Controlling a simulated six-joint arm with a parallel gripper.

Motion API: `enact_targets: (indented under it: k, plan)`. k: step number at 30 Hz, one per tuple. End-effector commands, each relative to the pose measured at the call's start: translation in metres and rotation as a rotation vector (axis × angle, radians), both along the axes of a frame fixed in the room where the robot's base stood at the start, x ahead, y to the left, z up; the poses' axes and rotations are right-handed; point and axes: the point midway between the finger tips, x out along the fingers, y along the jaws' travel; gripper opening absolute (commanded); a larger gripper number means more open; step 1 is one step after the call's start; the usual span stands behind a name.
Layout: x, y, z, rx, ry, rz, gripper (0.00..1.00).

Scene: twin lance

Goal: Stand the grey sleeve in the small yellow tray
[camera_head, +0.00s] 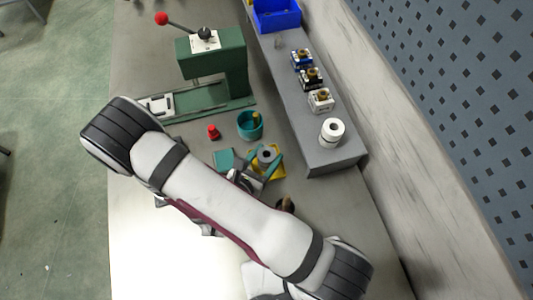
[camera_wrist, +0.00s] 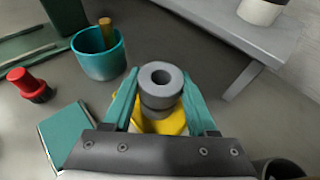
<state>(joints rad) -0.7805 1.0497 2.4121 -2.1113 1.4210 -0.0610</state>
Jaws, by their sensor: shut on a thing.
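The grey sleeve (camera_wrist: 161,84) is a short upright cylinder with a round hole in its top; it also shows in the head view (camera_head: 266,154). My gripper (camera_wrist: 158,103) has its two teal fingers shut on the sleeve, one on each side; in the head view the gripper (camera_head: 266,160) is partly hidden by my arm. The small yellow tray (camera_wrist: 146,125) is directly below and around the sleeve's lower part, and its edge shows in the head view (camera_head: 280,172). Whether the sleeve's bottom touches the tray floor is hidden.
A teal cup (camera_wrist: 100,62) with a yellowish piece inside, a red-and-black knob (camera_wrist: 28,84) and a teal block (camera_wrist: 66,135) stand to the left. A green press (camera_head: 215,65) is farther back. A grey shelf (camera_head: 325,160) with several items runs along the right.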

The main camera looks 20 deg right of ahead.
Motion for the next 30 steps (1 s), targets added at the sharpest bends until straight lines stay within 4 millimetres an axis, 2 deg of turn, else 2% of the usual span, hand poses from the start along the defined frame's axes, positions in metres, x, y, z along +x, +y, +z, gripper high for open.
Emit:
enact_targets:
  k: [1,2,6,7,17,20,30]
  plan:
    - [0.000,0.000,-0.002,0.000,0.000,0.000,0.00]
    - [0.000,0.000,-0.002,-0.001,0.001,0.000,0.60]
    - [0.000,0.000,-0.002,0.000,0.000,0.000,0.85]
    - [0.000,0.000,-0.002,-0.001,0.001,0.000,0.88]
    - [0.000,0.001,0.002,0.000,0.000,0.002,0.88]
    - [-0.009,0.012,0.008,0.000,-0.001,0.007,0.88]
    - [-0.062,0.064,0.037,0.005,-0.001,0.007,0.88]
